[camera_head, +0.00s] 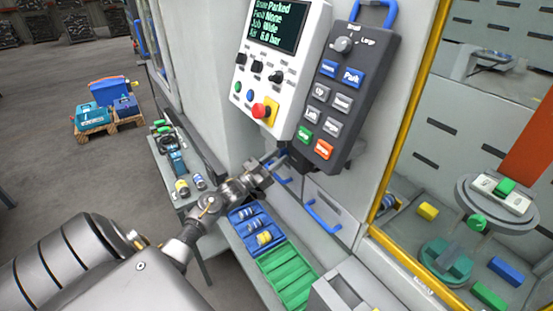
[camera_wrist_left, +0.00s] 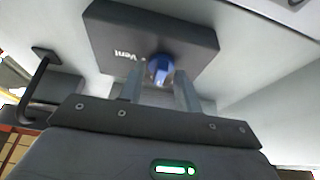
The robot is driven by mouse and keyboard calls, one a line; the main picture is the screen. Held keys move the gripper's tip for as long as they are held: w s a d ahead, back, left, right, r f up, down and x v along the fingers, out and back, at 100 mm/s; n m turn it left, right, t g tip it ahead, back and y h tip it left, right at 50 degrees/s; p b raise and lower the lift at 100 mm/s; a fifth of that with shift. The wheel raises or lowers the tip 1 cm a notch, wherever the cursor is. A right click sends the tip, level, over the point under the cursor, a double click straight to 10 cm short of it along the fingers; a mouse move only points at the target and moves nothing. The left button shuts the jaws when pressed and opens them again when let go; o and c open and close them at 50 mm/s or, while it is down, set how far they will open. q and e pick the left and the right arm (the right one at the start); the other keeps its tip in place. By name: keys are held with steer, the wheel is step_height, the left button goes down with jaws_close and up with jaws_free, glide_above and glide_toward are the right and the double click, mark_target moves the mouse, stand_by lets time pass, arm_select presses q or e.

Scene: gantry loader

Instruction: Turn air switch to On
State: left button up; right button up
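The air switch shows in the left wrist view as a blue knob (camera_wrist_left: 160,70) on a dark box (camera_wrist_left: 105,35). The word "Vent" stands upside down beside the knob; no "On" label can be read. My left gripper (camera_wrist_left: 160,92) is open, with one fingertip on each side of the knob's near part. Whether the fingers touch it I cannot tell. In the head view my left gripper (camera_head: 262,174) is below the white control panel (camera_head: 285,62), and the knob is hidden there. The screen (camera_head: 275,25) reads "Air 6.0 bar". My right gripper is not in view.
A dark pendant (camera_head: 343,88) with several buttons hangs right of the panel, close to the gripper. A blue tray (camera_head: 241,216) and a green tray (camera_head: 288,277) lie below. Blue handles (camera_head: 322,215) stick out from the machine front. A yellow-framed window is at right.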

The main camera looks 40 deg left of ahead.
arm_select(q)
steer(key=b+v, duration=0.4)
steer(key=v, duration=0.7)
steer(key=shift+w, duration=0.1)
